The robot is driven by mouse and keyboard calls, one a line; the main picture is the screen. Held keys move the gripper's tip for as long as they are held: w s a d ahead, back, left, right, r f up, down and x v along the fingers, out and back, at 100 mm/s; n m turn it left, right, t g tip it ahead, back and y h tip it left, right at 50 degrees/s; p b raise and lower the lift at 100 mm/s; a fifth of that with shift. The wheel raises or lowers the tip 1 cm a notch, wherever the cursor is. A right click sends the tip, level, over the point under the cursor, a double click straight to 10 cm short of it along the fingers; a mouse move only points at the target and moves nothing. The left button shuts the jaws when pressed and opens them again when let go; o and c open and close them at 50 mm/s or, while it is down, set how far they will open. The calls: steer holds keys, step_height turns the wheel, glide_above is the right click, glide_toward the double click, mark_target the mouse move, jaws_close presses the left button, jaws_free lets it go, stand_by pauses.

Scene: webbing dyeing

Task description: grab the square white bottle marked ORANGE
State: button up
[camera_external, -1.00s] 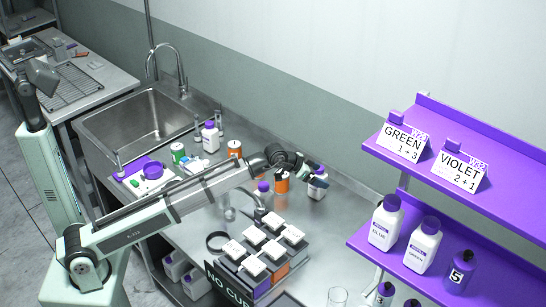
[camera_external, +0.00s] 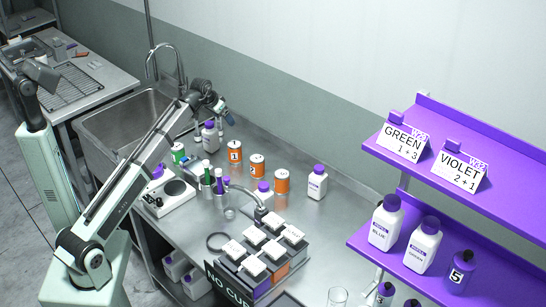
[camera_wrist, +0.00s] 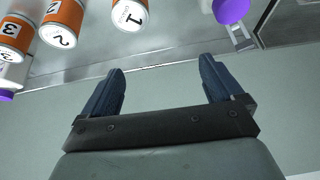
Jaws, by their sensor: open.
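One square white bottle with a purple cap (camera_external: 317,184) stands upright on the steel counter, right of the orange cans; its label is too small to read. Another white purple-capped bottle (camera_external: 210,136) stands by the sink, just below my gripper (camera_external: 226,115); its print is also unreadable. I cannot tell which is marked ORANGE. In the wrist view my gripper (camera_wrist: 162,88) is open and empty, its two dark fingers apart. A purple cap (camera_wrist: 231,10) shows at the top right, beyond the fingertips, its bottle mostly out of frame.
Orange-and-white cans marked 1 (camera_external: 234,151) and 2 (camera_external: 257,166), and a further orange can (camera_external: 282,182), stand in a row. A scale (camera_external: 168,197), small green and purple bottles, and a rack of white-topped blocks (camera_external: 262,248) occupy the front. The sink (camera_external: 110,125) is left.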

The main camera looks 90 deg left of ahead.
steer(key=n+g, duration=0.1)
glide_toward(210, 129)
steer(key=a+f, duration=0.1)
steer(key=f, duration=0.1)
steer(key=a+f, duration=0.1)
steer(key=w+a+f, duration=0.1)
steer(key=a+f, duration=0.1)
steer(key=shift+a+f, duration=0.1)
steer(key=shift+f, duration=0.2)
steer(key=shift+d+x, duration=0.15)
steer(key=shift+x, duration=1.2)
steer(key=shift+d+x, duration=0.2)
steer(key=shift+x, duration=1.2)
steer(key=shift+s+f, duration=0.1)
steer(key=shift+s, duration=0.05)
steer(key=shift+c, duration=0.2)
steer(key=c, duration=1.3)
